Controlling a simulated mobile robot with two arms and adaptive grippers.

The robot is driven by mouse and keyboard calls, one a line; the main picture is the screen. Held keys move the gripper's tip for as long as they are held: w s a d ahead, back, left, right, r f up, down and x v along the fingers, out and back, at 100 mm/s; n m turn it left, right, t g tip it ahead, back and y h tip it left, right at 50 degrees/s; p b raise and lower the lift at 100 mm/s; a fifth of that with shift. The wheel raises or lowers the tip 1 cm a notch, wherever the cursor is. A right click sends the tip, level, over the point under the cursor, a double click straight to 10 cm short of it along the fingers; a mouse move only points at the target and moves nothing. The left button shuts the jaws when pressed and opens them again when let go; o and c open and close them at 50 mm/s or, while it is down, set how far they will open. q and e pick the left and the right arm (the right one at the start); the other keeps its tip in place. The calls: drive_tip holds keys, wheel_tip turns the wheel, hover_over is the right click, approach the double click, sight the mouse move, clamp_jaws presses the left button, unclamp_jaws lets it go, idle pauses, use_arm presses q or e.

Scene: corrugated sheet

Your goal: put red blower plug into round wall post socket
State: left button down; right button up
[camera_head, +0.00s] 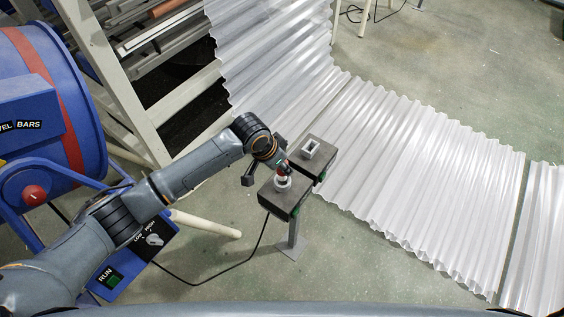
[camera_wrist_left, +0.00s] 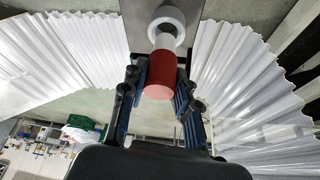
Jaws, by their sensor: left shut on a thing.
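The red plug (camera_wrist_left: 161,75) with a white tip is held between the fingers of my left gripper (camera_wrist_left: 160,88) in the left wrist view. The head view shows my left gripper (camera_head: 277,166) just above the near grey box, with the red plug (camera_head: 283,170) partly hidden under it. The round socket is a white ring (camera_head: 282,184) on that box, also seen in the wrist view (camera_wrist_left: 167,16). The plug's white tip points at the ring and overlaps its near edge; I cannot tell whether it is inside. My right gripper is not in view.
A second grey box with a square white socket (camera_head: 311,148) stands just behind. A blue blower (camera_head: 50,100) with a control panel (camera_head: 150,240) is at left, a black cable (camera_head: 225,272) on the floor. Corrugated sheets (camera_head: 420,170) lie right; a rack (camera_head: 120,90) stands behind.

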sight(282, 173)
use_arm(q)
drive_tip(key=shift+r+p, duration=0.1)
drive_tip(key=shift+p, duration=0.25)
idle(0.3)
idle(0.8)
drive_tip(key=shift+p, duration=0.4)
drive_tip(key=shift+p, duration=0.3)
drive_tip(key=shift+f+b, duration=1.15)
drive_tip(key=shift+f, duration=0.95)
drive_tip(key=c, duration=0.9)
unclamp_jaws()
drive_tip(key=v, duration=1.2)
